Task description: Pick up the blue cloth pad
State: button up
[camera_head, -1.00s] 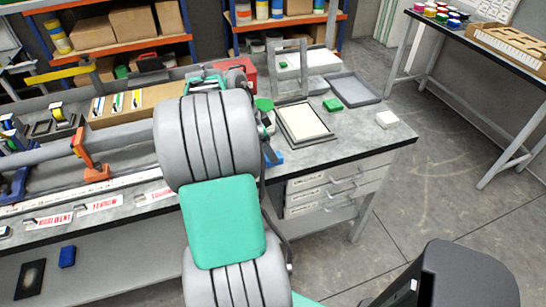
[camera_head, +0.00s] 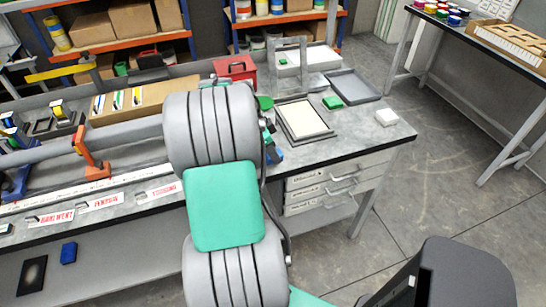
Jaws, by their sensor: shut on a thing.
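My arm's grey and teal links fill the middle of the head view and hide what lies behind them. I cannot make out my gripper or its fingertips, nor anything in its jaws. A small dark blue block-like piece (camera_head: 69,253) lies on the lower shelf at the bottom left. Another small blue piece (camera_head: 274,155) shows at the right edge of my arm, over the bench, partly hidden. I cannot tell whether either one is the blue cloth pad.
The grey bench (camera_head: 345,133) carries a framed screen (camera_head: 305,119), a green block (camera_head: 332,103), a white block (camera_head: 387,117), a grey tray (camera_head: 354,87) and a red toolbox (camera_head: 236,67). An orange clamp (camera_head: 93,160) stands left. Open floor (camera_head: 440,180) lies right.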

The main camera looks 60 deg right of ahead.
grip_shut()
jog(key=shift+r, duration=0.6)
jog(key=a+r+b, duration=0.1)
jog(key=a+r, duration=1)
jog(key=a, duration=0.3)
jog(key=shift+w+r, duration=0.3)
jog(key=shift+r, duration=0.1)
